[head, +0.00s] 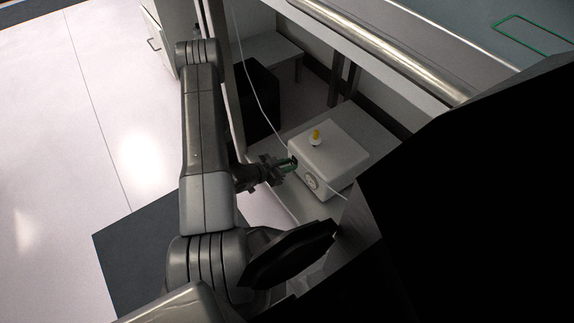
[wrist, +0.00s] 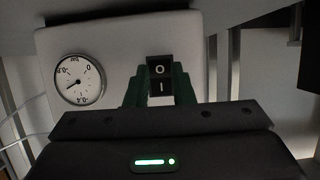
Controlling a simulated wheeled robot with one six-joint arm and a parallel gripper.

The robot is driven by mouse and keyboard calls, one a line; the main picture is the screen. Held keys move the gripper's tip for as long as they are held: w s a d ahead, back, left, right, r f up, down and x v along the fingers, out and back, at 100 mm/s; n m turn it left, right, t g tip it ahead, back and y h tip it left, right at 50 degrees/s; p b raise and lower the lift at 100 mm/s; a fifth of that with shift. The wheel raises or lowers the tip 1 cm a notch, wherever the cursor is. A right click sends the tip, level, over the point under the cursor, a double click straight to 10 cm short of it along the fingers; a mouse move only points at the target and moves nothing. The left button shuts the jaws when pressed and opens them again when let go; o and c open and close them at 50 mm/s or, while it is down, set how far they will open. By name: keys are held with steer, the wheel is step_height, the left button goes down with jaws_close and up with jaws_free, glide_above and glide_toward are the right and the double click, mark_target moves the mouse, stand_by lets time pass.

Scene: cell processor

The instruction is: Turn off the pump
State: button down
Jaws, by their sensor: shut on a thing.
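The pump (head: 335,150) is a white box on a low shelf, with a yellow-tipped knob on top and a round gauge on its front. The wrist view shows the pump's front face (wrist: 118,45) close up. Its black rocker switch (wrist: 160,72) carries a white O above an I in the picture. My gripper (head: 292,165) is at the pump's front. In the wrist view, the green fingers of my gripper (wrist: 160,88) stand on either side of the switch and are shut on it.
The gauge (wrist: 80,80) sits left of the switch in the wrist view and appears upside down. A thin white tube (head: 255,90) runs down to the pump. A bench edge with a metal rail (head: 390,55) overhangs the shelf. Open floor (head: 110,110) lies at left.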

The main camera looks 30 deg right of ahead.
steer(key=shift+f+h, duration=0.25)
steer(key=shift+h, duration=0.45)
steer(key=shift+f+h, duration=0.15)
steer(key=shift+h, duration=0.85)
steer(key=c, duration=1.2)
jaws_free()
steer(key=shift+c, duration=0.2)
steer(key=s+a+r+p, duration=0.1)
steer(key=a+p, duration=0.3)
steer(key=a, duration=0.9)
steer(key=shift+a+r, duration=0.15)
steer(key=shift+a, duration=0.2)
steer(key=shift+s+d, duration=0.1)
steer(key=shift+d, duration=0.05)
